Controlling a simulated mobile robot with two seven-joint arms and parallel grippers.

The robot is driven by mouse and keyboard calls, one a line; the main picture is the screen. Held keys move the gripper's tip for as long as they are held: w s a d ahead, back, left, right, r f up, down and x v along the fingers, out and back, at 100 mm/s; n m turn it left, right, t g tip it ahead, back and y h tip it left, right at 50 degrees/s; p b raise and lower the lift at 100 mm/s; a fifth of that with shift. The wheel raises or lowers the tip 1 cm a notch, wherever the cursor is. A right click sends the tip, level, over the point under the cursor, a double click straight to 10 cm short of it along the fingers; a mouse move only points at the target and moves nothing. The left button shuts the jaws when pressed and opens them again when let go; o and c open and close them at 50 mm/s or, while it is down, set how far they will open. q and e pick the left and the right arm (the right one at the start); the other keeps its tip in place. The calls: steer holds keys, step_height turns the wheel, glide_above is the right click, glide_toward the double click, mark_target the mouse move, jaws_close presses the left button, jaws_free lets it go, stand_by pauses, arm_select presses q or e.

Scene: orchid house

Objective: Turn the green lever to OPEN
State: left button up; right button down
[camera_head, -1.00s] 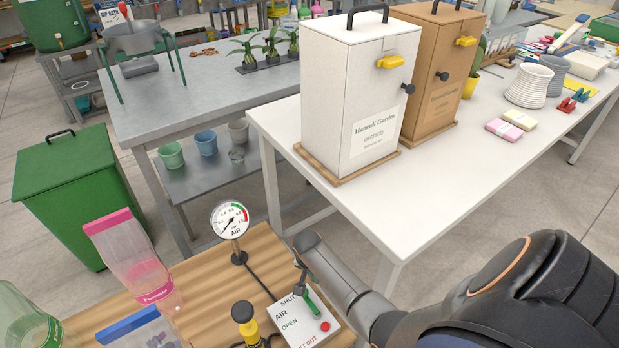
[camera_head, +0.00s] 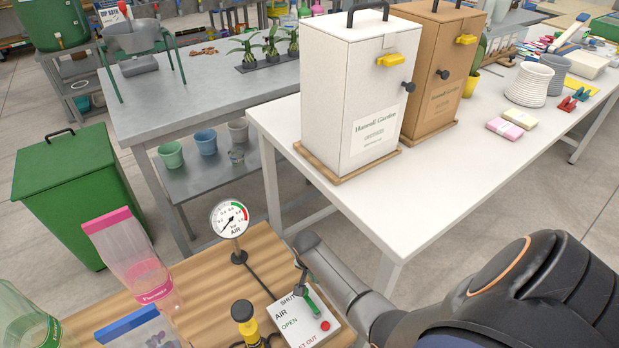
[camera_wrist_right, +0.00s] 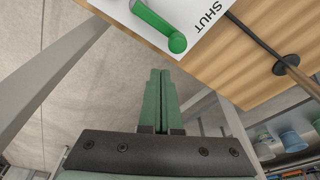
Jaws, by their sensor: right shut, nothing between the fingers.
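The green lever (camera_head: 313,301) lies on a white panel (camera_head: 290,332) marked SHUT, AIR and OPEN, at the bottom middle of the head view. In the right wrist view the lever (camera_wrist_right: 155,20) shows its round end near the panel edge, close to the word SHUT. My right gripper (camera_head: 301,270) is beside the panel's far edge, near the lever. In the wrist view its green fingers (camera_wrist_right: 160,72) are together and empty, with a gap in the picture between their tips and the lever. My left gripper is not in view.
A pressure gauge (camera_head: 230,219) stands behind the panel, its cable running past it. A yellow and black knob (camera_head: 244,318) is left of the panel. The white table (camera_head: 450,190) is close behind my right arm.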

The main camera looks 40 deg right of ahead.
mark_target(311, 303)
steer(key=shift+f+b, duration=1.5)
steer(key=shift+f, duration=0.75)
steer(key=shift+w+a, duration=0.25)
steer(key=shift+a, duration=0.25)
steer(key=shift+w+a, duration=0.25)
steer(key=shift+a, duration=0.25)
steer(key=shift+a, duration=0.1)
